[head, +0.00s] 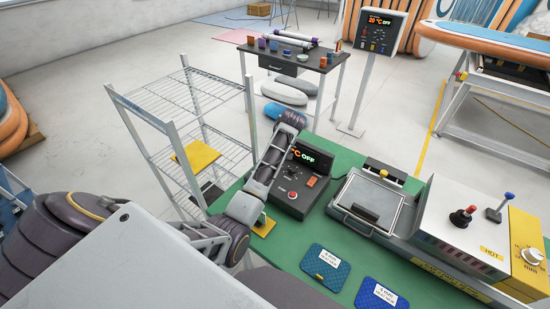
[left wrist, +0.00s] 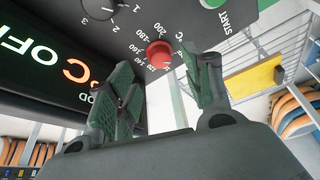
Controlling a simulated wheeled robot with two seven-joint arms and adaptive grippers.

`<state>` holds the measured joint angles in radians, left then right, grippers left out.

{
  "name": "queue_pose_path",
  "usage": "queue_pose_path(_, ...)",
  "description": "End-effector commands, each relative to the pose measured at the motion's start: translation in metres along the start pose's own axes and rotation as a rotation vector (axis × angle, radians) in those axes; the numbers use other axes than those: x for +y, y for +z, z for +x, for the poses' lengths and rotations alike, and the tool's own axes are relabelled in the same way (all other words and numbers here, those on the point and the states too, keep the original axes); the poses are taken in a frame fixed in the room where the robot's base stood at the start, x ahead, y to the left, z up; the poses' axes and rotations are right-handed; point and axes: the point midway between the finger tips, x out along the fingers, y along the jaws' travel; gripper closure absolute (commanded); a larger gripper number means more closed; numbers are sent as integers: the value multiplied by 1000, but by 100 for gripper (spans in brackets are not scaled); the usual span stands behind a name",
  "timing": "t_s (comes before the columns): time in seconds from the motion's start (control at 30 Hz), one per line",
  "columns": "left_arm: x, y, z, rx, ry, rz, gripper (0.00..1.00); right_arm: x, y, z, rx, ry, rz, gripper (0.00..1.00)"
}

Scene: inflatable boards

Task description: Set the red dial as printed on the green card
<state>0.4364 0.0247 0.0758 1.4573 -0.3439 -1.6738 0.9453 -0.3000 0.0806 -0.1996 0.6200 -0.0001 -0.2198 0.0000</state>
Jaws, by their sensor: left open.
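The red dial (left wrist: 159,53) is on a dark control panel (left wrist: 95,35) in the left wrist view, where the print appears upside down. Numbers ring the dial, 200 among them. My left gripper (left wrist: 157,70) is open, with the dial between its fingertips in the picture; I cannot tell whether they touch it. In the head view my left arm reaches over the control box (head: 322,190) and its fingers are hidden. I see no clearly green card with readable print. A teal card (head: 322,264) and a blue card (head: 378,297) have white labels too small to read. My right gripper is not in view.
A display on the box (head: 318,160) reads OFF. A lidded press (head: 368,205) and a machine with levers (head: 465,215) stand to the right on the green table. A wire rack (head: 185,100) stands close on the left. A cluttered small table (head: 295,58) is behind.

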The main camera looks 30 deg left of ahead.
Motion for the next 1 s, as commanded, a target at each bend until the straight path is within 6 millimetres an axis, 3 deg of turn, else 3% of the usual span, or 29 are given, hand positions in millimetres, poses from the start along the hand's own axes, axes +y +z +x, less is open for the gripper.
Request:
queue_pose_path(0.23, -1, 0, 29, -2, -3, 1, 50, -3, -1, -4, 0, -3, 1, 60)
queue_pose_path(0.5, 0, 0, 49, -1, -1, 0, 50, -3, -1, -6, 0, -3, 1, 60)
queue_pose_path(0.93, 0, 0, 54, 0, 0, -1, 50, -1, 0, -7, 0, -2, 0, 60)
queue_pose_path(1.0, 0, 0, 54, 0, 0, -1, 56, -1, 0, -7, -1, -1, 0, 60)
